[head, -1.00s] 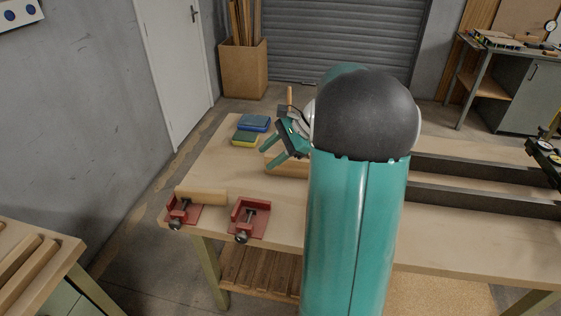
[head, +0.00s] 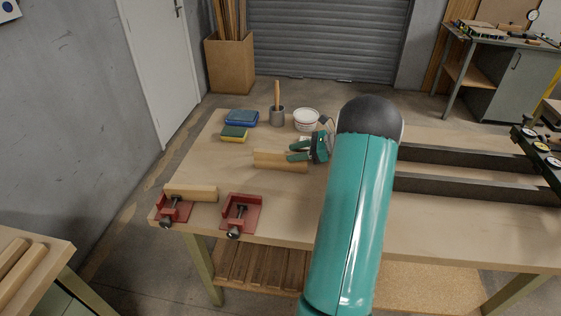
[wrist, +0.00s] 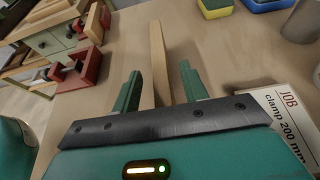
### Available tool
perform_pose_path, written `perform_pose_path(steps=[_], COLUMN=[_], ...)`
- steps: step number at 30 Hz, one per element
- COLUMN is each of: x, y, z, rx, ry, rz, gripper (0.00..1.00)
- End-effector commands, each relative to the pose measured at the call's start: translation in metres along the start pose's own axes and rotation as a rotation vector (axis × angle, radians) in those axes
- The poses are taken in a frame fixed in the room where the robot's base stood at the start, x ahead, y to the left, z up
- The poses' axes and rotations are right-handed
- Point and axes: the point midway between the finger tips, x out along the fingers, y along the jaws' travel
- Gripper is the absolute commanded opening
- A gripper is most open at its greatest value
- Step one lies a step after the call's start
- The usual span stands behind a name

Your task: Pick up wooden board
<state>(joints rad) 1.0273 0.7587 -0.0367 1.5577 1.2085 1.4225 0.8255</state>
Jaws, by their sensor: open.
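A pale wooden board (head: 270,161) lies on the workbench, left of my arm in the head view. It also shows in the wrist view (wrist: 158,50), a narrow strip running away from between the fingers. My gripper (head: 293,152) is open at the board's right part, one finger on each side in the wrist view (wrist: 160,76). Clear room shows between the board and the right finger; the left finger is closer to it. I cannot tell whether either touches. The board's near end is partly hidden by the gripper's body.
Two red clamps (head: 240,214) and another wood piece (head: 196,193) sit at the bench's front left. A job card (wrist: 285,112) lies right of my gripper. Dark rails (head: 460,158) are at right.

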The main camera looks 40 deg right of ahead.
Motion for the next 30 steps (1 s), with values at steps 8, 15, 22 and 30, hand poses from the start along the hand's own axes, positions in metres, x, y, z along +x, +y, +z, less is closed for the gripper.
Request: perform_pose_path(steps=[8, 15, 22, 30], x=[0.021, 0.021, 0.021, 0.019], y=[0.000, 0.000, 0.000, 0.000], z=[0.000, 0.001, 0.001, 0.005], rx=[-0.002, -0.002, -0.003, -0.004], ry=[0.002, 0.002, 0.001, 0.001], rz=[-0.001, 0.000, -0.001, -0.001], gripper=[0.44, 0.16, 0.00, 0.00])
